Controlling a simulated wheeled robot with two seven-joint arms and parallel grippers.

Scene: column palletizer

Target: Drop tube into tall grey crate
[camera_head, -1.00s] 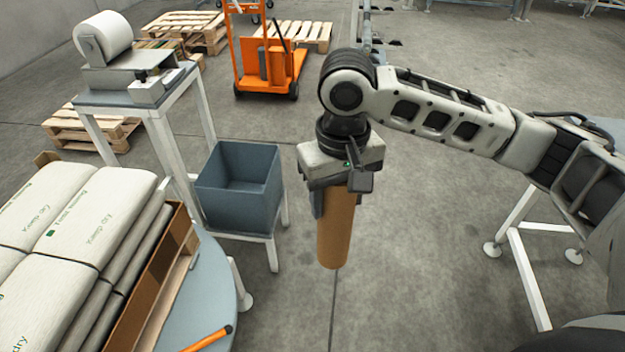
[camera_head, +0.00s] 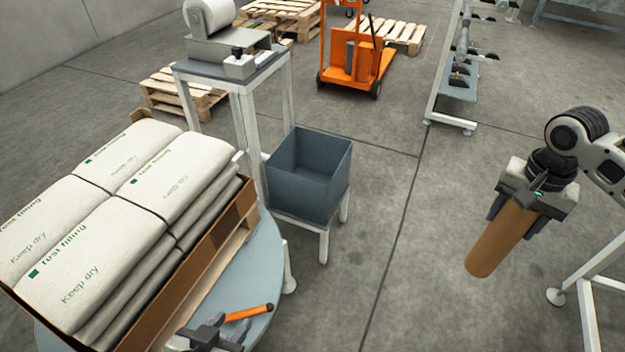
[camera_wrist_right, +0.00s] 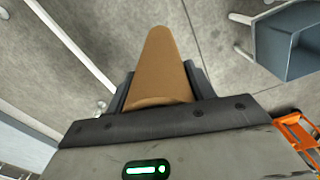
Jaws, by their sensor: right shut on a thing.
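The tall grey crate (camera_head: 310,190) stands open and empty-looking on a low white stand in the middle of the head view; its corner also shows at the upper right of the right wrist view (camera_wrist_right: 285,50). My right gripper (camera_head: 515,205) is shut on the brown cardboard tube (camera_head: 497,240), which hangs tilted over bare floor, well to the right of the crate. The tube points away from the jaws in the right wrist view (camera_wrist_right: 160,65).
A round grey-blue table (camera_head: 262,268) at the left bears a carton of white sacks (camera_head: 110,210). A taller white stand with a roll machine (camera_head: 225,50) is behind the crate. An orange pallet truck (camera_head: 355,60) and pallets are farther back. Floor between crate and tube is clear.

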